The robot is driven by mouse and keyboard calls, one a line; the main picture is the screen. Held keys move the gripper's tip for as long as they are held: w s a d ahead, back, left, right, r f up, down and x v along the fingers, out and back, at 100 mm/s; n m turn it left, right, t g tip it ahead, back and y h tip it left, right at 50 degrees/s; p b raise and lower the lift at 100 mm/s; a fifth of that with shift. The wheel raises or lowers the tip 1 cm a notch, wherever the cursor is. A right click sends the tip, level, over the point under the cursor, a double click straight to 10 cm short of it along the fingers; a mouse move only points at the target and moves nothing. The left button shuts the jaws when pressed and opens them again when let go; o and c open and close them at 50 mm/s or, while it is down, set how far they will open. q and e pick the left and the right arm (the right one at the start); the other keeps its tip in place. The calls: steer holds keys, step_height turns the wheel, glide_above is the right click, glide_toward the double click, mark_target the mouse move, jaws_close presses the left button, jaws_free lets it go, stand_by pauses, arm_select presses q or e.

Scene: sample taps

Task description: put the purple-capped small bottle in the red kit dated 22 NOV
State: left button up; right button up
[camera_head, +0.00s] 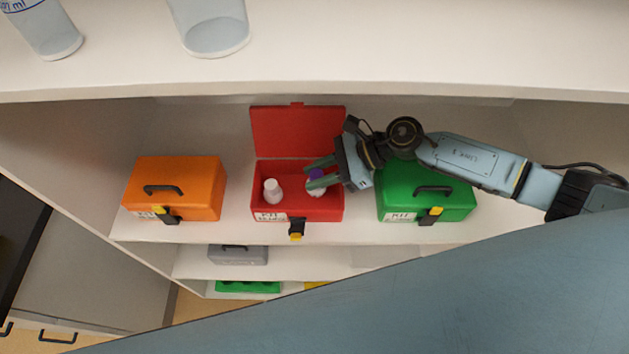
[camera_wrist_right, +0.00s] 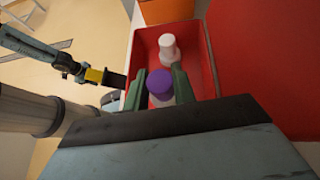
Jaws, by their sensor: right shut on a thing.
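The red kit (camera_head: 262,210) stands open on the shelf, its lid raised at the back; its label is too small to read fully. A white-capped bottle (camera_head: 272,189) stands in its left part. My right gripper (camera_head: 317,178) reaches in from the right and is shut on the purple-capped small bottle (camera_head: 316,174), inside or just over the kit's right part. In the right wrist view the purple cap (camera_wrist_right: 160,81) is between the green fingers, and the white-capped bottle (camera_wrist_right: 168,46) is beyond it. I cannot tell whether the held bottle touches the kit's floor.
A closed orange kit (camera_head: 190,183) stands left of the red kit and a closed green kit (camera_head: 400,188) right of it, under my right arm. Clear containers (camera_head: 212,30) stand on the shelf above. A grey case (camera_head: 238,254) sits on a lower shelf.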

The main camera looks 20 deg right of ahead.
step_height(320, 180, down, 4)
steer(key=shift+w, duration=0.1)
arm_select(q)
steer(key=shift+w+f, duration=0.1)
steer(key=shift+w, duration=0.35)
arm_select(e)
steer(key=shift+f, duration=0.1)
arm_select(q)
steer(key=shift+f, duration=0.1)
arm_select(e)
steer(key=shift+f+b, duration=0.2)
steer(key=shift+b, duration=0.25)
steer(key=o, duration=1)
arm_select(q)
steer(key=shift+f, duration=0.1)
arm_select(e)
steer(key=shift+r, duration=0.1)
